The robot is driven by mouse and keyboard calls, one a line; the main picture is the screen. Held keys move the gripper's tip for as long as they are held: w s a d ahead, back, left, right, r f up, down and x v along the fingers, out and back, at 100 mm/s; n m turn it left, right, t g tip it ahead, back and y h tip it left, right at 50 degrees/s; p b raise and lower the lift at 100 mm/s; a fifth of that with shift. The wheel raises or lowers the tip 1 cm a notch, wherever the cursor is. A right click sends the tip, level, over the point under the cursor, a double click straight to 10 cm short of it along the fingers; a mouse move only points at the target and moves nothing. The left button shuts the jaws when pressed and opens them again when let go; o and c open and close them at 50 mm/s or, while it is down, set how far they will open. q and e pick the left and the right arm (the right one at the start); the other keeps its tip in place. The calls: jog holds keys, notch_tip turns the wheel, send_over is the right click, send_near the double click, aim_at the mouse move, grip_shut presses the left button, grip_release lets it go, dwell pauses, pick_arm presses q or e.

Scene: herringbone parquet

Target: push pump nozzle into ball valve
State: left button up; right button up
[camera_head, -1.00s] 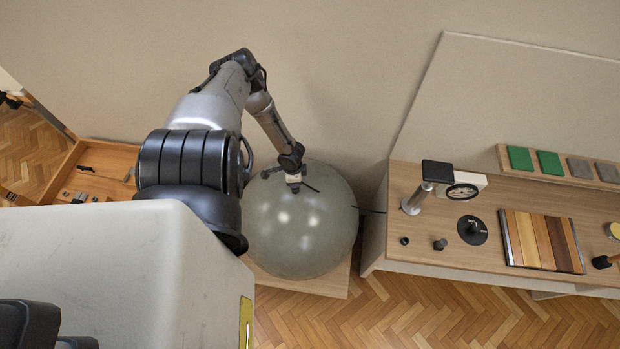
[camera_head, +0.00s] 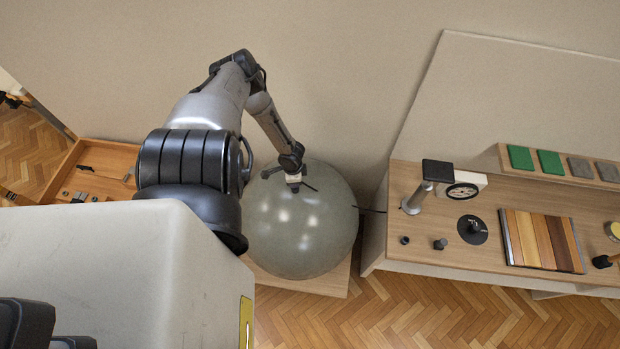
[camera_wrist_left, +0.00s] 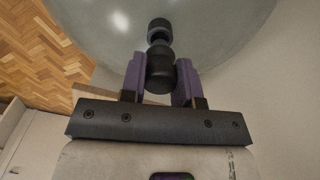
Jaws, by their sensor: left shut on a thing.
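The large grey-green ball (camera_head: 300,235) rests on a low wooden base. My left gripper (camera_head: 293,186) is at the ball's upper surface, coming down from above. In the left wrist view, the purple fingers of my left gripper (camera_wrist_left: 160,80) are shut on a dark nozzle-like piece (camera_wrist_left: 160,72). A smaller dark cylinder (camera_wrist_left: 159,26) shows just beyond it, against the ball (camera_wrist_left: 90,25). The two dark parts look in line, but I cannot tell whether they are joined or which is the valve. My right gripper is not in view.
A wooden bench (camera_head: 435,250) to the right holds a metal post with a black top (camera_head: 437,171), a round gauge (camera_head: 462,191), a black disc (camera_head: 472,229) and a striped board (camera_head: 541,240). A wooden tray (camera_head: 112,160) is at the left. A wall stands behind the ball.

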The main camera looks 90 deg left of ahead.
pick_arm(q)
jog(key=shift+f+b, duration=1.15)
jog(key=shift+f, duration=0.3)
jog(key=o, duration=1)
jog(key=shift+r, duration=0.1)
notch_tip(320, 180, up, 14)
jog(key=shift+f+p, duration=0.15)
jog(key=shift+p, duration=0.35)
